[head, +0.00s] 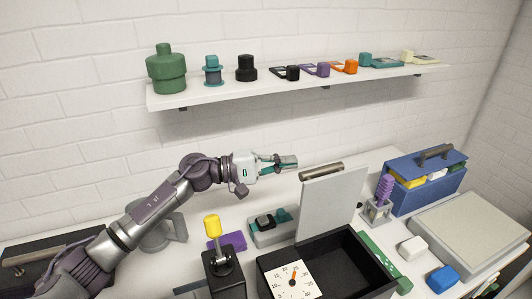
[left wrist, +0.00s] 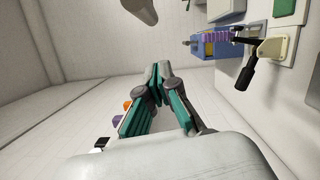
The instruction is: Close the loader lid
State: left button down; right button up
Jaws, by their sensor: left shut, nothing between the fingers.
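The loader is an open black box (head: 375,292) at the lower middle of the head view, with a white dial (head: 292,281) on its front left. Its grey lid (head: 333,207) stands upright, raised from the box. A brownish metal bar (head: 321,171) shows at the lid's upper left edge. My left gripper (head: 291,161) is shut and empty, just left of this bar and near its height; I cannot tell whether they touch. Its closed fingers also show in the left wrist view (left wrist: 160,70). My right gripper is in neither view.
A yellow-knobbed lever (head: 212,226) stands left of the box. A purple coil on a stand (head: 384,194), a blue case (head: 424,180) and a pale flat-topped unit (head: 470,232) are to the right. A wall shelf (head: 290,88) with several items runs above my arm.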

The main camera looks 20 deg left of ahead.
pick_arm(q)
jog(key=d+p, duration=0.1)
jog(key=s+d+p, duration=0.1)
jog(key=d, duration=0.1)
jog(key=d+p, duration=0.1)
jog(key=shift+s+d+r+p, duration=0.15)
jog(key=shift+s+r+p, duration=0.1)
jog(key=shift+s+p, duration=0.1)
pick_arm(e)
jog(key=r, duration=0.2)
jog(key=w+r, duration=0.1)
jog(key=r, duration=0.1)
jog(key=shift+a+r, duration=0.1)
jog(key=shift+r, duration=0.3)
pick_arm(q)
jog(key=shift+w, duration=0.1)
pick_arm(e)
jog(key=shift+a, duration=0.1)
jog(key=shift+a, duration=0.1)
